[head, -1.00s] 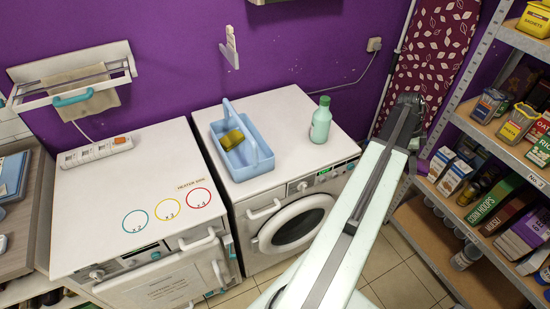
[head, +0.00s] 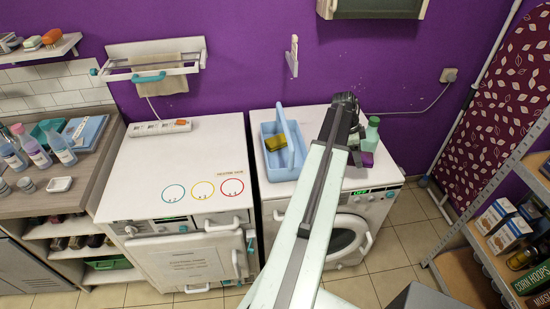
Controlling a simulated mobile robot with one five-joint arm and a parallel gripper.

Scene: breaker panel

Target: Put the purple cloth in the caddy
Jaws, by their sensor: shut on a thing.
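The purple cloth (head: 367,159) shows as a small dark purple patch below the end of my arm, at the right part of the washing machine top. My gripper (head: 359,143) is shut on it, partly hidden behind my arm. The light blue caddy (head: 268,163) stands on the same machine, to the left of my gripper and apart from it. It has a raised handle, and a yellow-olive sponge-like thing (head: 277,142) lies inside.
A white appliance (head: 150,165) with coloured rings is to the left. A shelf of boxes (head: 490,225) is at right.

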